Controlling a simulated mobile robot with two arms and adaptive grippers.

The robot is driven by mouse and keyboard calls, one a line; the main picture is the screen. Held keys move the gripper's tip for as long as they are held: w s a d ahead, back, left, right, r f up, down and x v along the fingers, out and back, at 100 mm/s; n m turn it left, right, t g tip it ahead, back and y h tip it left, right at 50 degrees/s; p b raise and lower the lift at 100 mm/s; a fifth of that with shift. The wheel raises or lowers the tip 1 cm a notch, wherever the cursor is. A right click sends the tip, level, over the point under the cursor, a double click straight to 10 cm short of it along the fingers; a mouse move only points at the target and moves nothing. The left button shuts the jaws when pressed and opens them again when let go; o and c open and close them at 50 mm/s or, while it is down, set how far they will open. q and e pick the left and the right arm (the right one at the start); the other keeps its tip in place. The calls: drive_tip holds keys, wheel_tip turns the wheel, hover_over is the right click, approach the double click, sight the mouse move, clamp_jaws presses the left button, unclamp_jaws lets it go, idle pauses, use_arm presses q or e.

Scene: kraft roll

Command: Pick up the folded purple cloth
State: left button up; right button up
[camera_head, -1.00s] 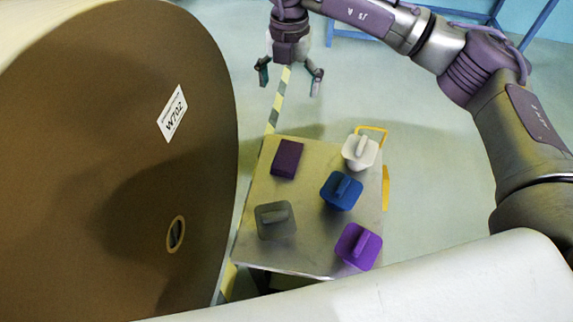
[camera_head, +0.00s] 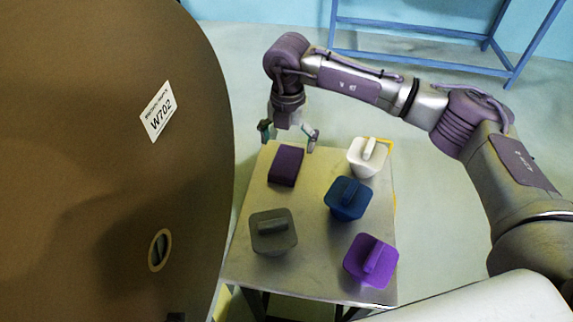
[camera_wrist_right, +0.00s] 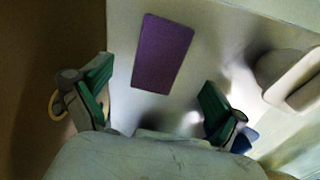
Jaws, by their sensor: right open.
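The folded purple cloth (camera_head: 286,166) is a dark purple block lying flat on the far left part of a metal table (camera_head: 312,236). My right gripper (camera_head: 289,138) is open and empty above the table's far edge, just beyond the cloth and apart from it. In the right wrist view the cloth (camera_wrist_right: 162,52) lies ahead of and between the spread green-padded fingers (camera_wrist_right: 155,98), not in them. My left gripper does not show.
A white lidded container (camera_head: 367,158), a blue one (camera_head: 347,199), a grey one (camera_head: 273,232) and a bright purple one (camera_head: 371,261) stand on the table. A huge brown kraft roll (camera_head: 110,160) labelled W702 rises close on the left. A blue frame (camera_head: 420,58) stands behind.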

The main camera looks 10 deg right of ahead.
sight(286, 161)
drive_tip(key=f, duration=0.5)
drive_tip(key=shift+s+a+f+b, duration=0.2)
drive_tip(key=shift+s+b, duration=0.1)
drive_tip(key=shift+c, duration=0.5)
drive_tip(key=c, duration=0.5)
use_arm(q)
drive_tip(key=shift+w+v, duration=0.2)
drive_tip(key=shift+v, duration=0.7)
use_arm(e)
drive_tip(key=c, duration=0.6)
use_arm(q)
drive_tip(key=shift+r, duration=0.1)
use_arm(e)
drive_tip(key=shift+r, duration=0.5)
drive_tip(key=r, duration=0.3)
drive_tip(key=shift+d+r+p, duration=0.3)
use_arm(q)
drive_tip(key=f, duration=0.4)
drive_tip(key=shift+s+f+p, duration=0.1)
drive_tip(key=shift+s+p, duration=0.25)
use_arm(e)
drive_tip(key=s+d+r, duration=0.1)
drive_tip(key=d+r, duration=0.1)
drive_tip(key=d, duration=0.1)
drive_tip(key=s+d+r, duration=0.2)
drive_tip(key=d, duration=0.1)
drive_tip(key=s+d+r, duration=0.2)
drive_tip(key=d, duration=0.2)
drive_tip(key=shift+s+r, duration=0.15)
drive_tip(key=shift+r, duration=0.05)
